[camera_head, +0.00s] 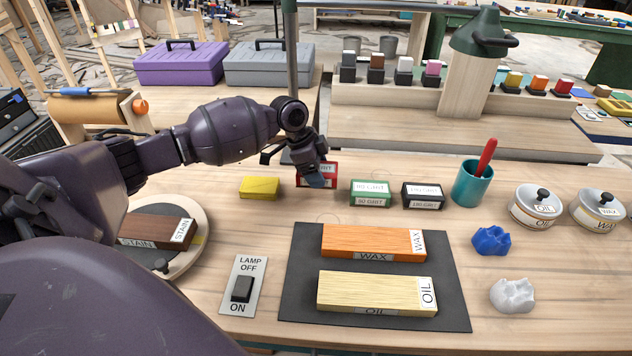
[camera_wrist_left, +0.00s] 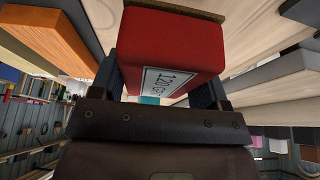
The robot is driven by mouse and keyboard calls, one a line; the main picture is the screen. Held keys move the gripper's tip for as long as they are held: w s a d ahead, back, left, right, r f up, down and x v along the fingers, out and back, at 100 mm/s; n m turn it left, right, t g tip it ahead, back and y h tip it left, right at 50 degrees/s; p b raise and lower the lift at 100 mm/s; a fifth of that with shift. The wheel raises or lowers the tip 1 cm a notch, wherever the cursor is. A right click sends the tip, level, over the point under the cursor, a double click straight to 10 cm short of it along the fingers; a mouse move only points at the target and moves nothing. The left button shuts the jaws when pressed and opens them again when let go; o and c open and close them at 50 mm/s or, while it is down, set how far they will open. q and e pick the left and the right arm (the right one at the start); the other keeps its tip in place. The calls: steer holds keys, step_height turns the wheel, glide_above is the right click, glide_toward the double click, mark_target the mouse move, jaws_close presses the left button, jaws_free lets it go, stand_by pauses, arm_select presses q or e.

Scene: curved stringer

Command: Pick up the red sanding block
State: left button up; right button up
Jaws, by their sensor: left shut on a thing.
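The red sanding block (camera_head: 331,169) is on the far side of the workbench, partly hidden behind my left gripper (camera_head: 318,178). In the left wrist view the red block (camera_wrist_left: 172,45), with a white label reading 120, sits between the two fingers of my left gripper (camera_wrist_left: 165,85), which is shut on it. A tan layer shows on one face of the block. I cannot tell whether the block touches the bench. My right gripper is not in view.
A yellow block (camera_head: 259,188) lies left of the red one; green (camera_head: 370,193) and black (camera_head: 423,195) sanding blocks stand to its right. A teal cup (camera_head: 472,184) is further right. A dark mat (camera_head: 300,285) with two wood pieces lies in front.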

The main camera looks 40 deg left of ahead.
arm_select(q)
step_height(320, 180, up, 15)
steer(key=p, duration=0.1)
steer(key=shift+p, duration=0.4)
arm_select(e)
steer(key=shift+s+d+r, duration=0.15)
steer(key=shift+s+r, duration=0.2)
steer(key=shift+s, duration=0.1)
